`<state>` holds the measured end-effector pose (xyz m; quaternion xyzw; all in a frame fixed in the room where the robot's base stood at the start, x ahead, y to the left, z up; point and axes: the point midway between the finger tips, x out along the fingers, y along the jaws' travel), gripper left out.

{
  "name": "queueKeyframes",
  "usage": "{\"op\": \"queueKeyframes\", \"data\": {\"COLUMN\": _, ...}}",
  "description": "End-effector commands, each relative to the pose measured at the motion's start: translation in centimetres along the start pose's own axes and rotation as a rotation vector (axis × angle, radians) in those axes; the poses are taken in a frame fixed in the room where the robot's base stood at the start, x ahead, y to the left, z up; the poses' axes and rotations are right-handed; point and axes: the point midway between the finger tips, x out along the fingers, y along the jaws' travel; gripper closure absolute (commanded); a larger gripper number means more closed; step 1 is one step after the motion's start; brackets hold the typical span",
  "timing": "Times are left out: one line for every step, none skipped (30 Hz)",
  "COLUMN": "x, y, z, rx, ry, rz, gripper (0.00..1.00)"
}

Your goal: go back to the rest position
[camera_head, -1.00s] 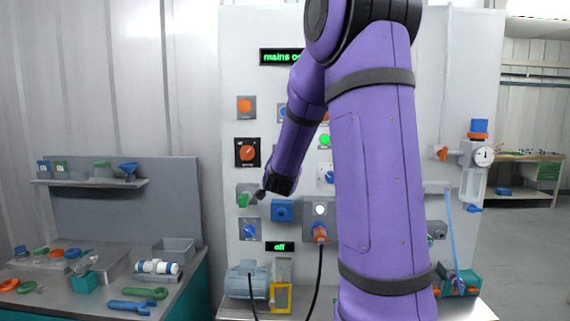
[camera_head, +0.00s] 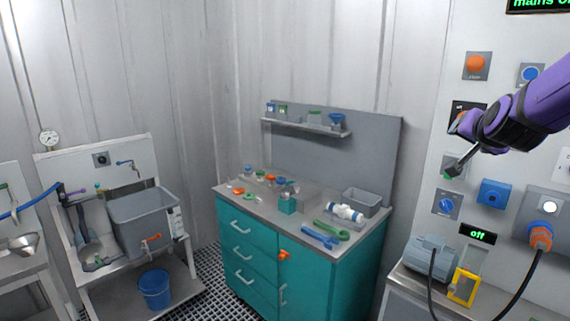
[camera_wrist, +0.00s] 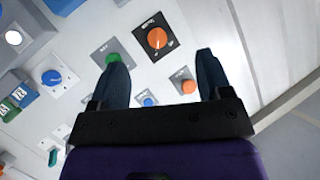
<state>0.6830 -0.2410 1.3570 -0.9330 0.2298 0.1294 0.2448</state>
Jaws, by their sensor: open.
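My gripper (camera_wrist: 160,85) is open and empty in the wrist view, its two dark fingers apart in front of the white control panel (camera_wrist: 85,25). Between and beyond the fingers are an orange rotary knob (camera_wrist: 157,39) on a black plate, a blue button (camera_wrist: 148,101) and an orange button (camera_wrist: 188,87). A green knob (camera_wrist: 113,59) is partly covered by the left finger. In the head view my gripper (camera_head: 450,172) is at the panel's left side, close to the green knob, and its fingers are small and dark. I cannot tell whether it touches the knob.
A teal cabinet (camera_head: 258,262) with tools on top stands left of the panel. Further left are a grey tank (camera_head: 145,218) on a stand and a blue bucket (camera_head: 154,288). A grey motor (camera_head: 430,257) and a cable are below the panel. Floor grating lies between stand and cabinet.

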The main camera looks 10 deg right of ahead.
Motion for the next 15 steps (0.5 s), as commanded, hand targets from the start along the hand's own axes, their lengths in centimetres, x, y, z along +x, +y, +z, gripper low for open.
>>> {"op": "queueKeyframes", "data": {"x": -2.0, "y": -1.4, "z": 1.1, "rx": -0.038, "ry": -0.060, "rz": -0.034, "gripper": 0.28}}
{"op": "queueKeyframes", "data": {"x": -3.1, "y": -1.9, "z": 1.9, "rx": -0.064, "ry": -0.102, "rz": -0.049, "gripper": 0.28}}
{"op": "queueKeyframes", "data": {"x": -4.6, "y": -2.6, "z": 2.9, "rx": -0.099, "ry": -0.157, "rz": -0.068, "gripper": 0.28}}
{"op": "queueKeyframes", "data": {"x": -5.8, "y": -3.0, "z": 3.7, "rx": -0.129, "ry": -0.197, "rz": -0.082, "gripper": 0.28}}
{"op": "queueKeyframes", "data": {"x": -7.0, "y": -3.3, "z": 4.5, "rx": -0.157, "ry": -0.237, "rz": -0.094, "gripper": 0.28}}
{"op": "queueKeyframes", "data": {"x": -8.7, "y": -3.7, "z": 5.6, "rx": -0.198, "ry": -0.290, "rz": -0.109, "gripper": 0.28}}
{"op": "queueKeyframes", "data": {"x": -9.9, "y": -3.9, "z": 6.4, "rx": -0.228, "ry": -0.328, "rz": -0.120, "gripper": 0.28}}
{"op": "queueKeyframes", "data": {"x": -11.2, "y": -4.0, "z": 7.1, "rx": -0.261, "ry": -0.365, "rz": -0.129, "gripper": 0.28}}
{"op": "queueKeyframes", "data": {"x": -12.9, "y": -4.0, "z": 8.2, "rx": -0.304, "ry": -0.416, "rz": -0.140, "gripper": 0.28}}
{"op": "queueKeyframes", "data": {"x": -14.1, "y": -3.9, "z": 9.0, "rx": -0.337, "ry": -0.452, "rz": -0.146, "gripper": 0.28}}
{"op": "queueKeyframes", "data": {"x": -15.4, "y": -3.8, "z": 9.7, "rx": -0.370, "ry": -0.489, "rz": -0.152, "gripper": 0.28}}
{"op": "queueKeyframes", "data": {"x": -17.1, "y": -3.5, "z": 10.7, "rx": -0.415, "ry": -0.534, "rz": -0.157, "gripper": 0.28}}
{"op": "queueKeyframes", "data": {"x": -18.3, "y": -3.2, "z": 11.3, "rx": -0.447, "ry": -0.568, "rz": -0.160, "gripper": 0.28}}
{"op": "queueKeyframes", "data": {"x": -19.4, "y": -2.9, "z": 11.9, "rx": -0.479, "ry": -0.597, "rz": -0.162, "gripper": 0.28}}
{"op": "queueKeyframes", "data": {"x": -20.8, "y": -2.4, "z": 12.7, "rx": -0.517, "ry": -0.636, "rz": -0.162, "gripper": 0.28}}
